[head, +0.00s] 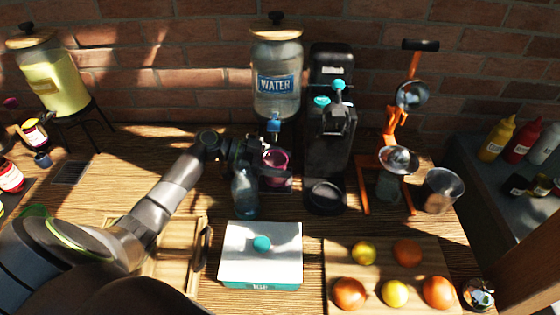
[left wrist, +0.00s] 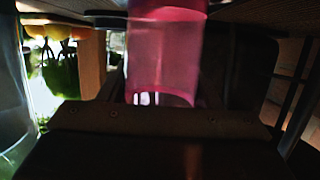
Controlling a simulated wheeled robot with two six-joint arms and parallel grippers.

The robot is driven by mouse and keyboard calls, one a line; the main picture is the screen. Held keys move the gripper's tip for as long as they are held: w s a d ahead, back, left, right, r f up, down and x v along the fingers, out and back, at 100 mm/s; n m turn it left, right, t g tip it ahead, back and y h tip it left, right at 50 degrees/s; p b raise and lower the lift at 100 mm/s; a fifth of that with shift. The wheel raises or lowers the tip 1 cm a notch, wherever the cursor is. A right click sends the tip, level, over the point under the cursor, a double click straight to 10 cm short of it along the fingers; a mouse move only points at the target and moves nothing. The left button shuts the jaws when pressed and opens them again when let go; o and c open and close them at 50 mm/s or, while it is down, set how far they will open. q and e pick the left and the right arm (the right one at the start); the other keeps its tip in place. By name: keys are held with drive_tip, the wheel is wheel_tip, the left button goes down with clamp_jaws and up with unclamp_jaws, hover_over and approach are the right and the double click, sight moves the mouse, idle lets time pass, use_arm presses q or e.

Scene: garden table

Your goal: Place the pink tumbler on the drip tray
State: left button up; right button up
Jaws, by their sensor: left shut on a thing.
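The pink tumbler (head: 276,162) is upright below the tap of the water dispenser (head: 276,85). My left gripper (head: 262,154) reaches in from the left and is shut on it; the tumbler (left wrist: 165,50) fills the upper middle of the left wrist view. A dark, flat drip tray (head: 282,185) shows partly under the tumbler; the arm and a clear bottle hide some of it. I cannot tell whether the tumbler touches it. My right gripper is not in view.
The clear bottle (head: 245,193) stands close in front of the gripper. A black machine (head: 328,120) is just right of the tumbler, then an orange press (head: 393,130). A white-topped box (head: 260,252) and a board with fruit (head: 385,270) lie in front.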

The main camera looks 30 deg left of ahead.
use_arm(q)
drive_tip(key=o, duration=1)
drive_tip(key=shift+r, duration=0.1)
drive_tip(key=b+v, duration=0.4)
drive_tip(key=v, duration=0.6)
drive_tip(key=shift+a, duration=0.2)
drive_tip(key=shift+b+v, duration=0.35)
drive_tip(key=shift+v, duration=0.5)
